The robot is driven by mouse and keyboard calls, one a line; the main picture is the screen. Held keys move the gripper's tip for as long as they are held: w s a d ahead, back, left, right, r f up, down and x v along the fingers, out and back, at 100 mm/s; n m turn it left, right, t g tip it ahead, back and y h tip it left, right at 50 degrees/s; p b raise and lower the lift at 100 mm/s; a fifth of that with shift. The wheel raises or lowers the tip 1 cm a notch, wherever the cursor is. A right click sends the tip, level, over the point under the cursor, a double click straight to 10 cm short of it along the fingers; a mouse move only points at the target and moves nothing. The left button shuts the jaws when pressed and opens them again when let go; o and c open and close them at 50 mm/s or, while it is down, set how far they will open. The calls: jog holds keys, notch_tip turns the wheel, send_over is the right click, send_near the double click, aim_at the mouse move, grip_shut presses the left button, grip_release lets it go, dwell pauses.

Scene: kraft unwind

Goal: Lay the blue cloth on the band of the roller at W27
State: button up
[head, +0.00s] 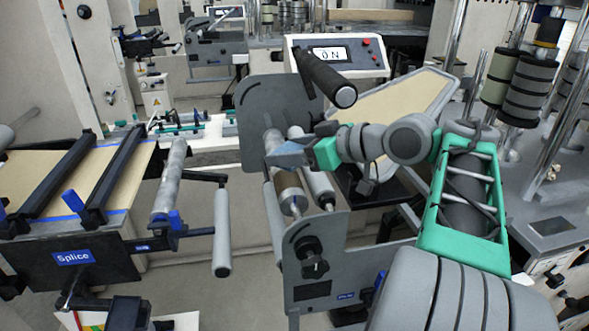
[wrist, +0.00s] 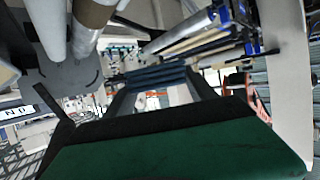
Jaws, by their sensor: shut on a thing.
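My gripper (head: 305,152) is at the rollers in the middle of the head view, shut on the blue cloth (head: 288,155). In the wrist view the cloth (wrist: 155,76) is a small, dark blue folded piece between the fingertips (wrist: 157,90). A metal roller with a brown band (head: 289,190) lies just below the cloth in the head view. The banded roller also shows at the top left of the wrist view (wrist: 93,14), apart from the cloth. I cannot read a W27 label.
A grey roller (head: 318,182) runs beside the banded one, between grey side plates (head: 330,245). A black-handled bar (head: 328,80) juts out above, near a display box (head: 375,58). The splice table (head: 85,250) stands left, with a floor gap between.

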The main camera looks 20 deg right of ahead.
jog(key=w+d+f+p, duration=0.2)
jog(key=w+d+f, duration=0.15)
jog(key=w, duration=0.35)
send_over(293, 177)
jog(key=s, duration=0.1)
jog(key=f, duration=0.4)
jog(key=shift+s+a+f+p, duration=0.15)
jog(key=shift+a+p, duration=0.15)
jog(key=shift+a, duration=0.05)
jog(key=shift+w+d+f, duration=0.1)
jog(key=shift+w+f, duration=0.15)
jog(key=shift+f, duration=0.05)
jog(key=f, duration=0.2)
jog(key=f+p, duration=0.1)
jog(key=shift+w+d+f, duration=0.2)
jog(key=shift+w+f, duration=0.1)
jog(key=shift+w, duration=0.05)
jog(key=shift+f, duration=0.4)
jog(key=o, duration=1.3)
jog(key=shift+r, duration=0.1)
jog(key=shift+o, duration=0.2)
jog(key=shift+s+r, duration=0.1)
jog(key=shift+r, duration=0.05)
jog(key=v, duration=1.1)
jog(key=shift+s+d+r+b, duration=0.15)
jog(key=shift+s+d+b, duration=0.05)
jog(key=shift+s+b, duration=0.2)
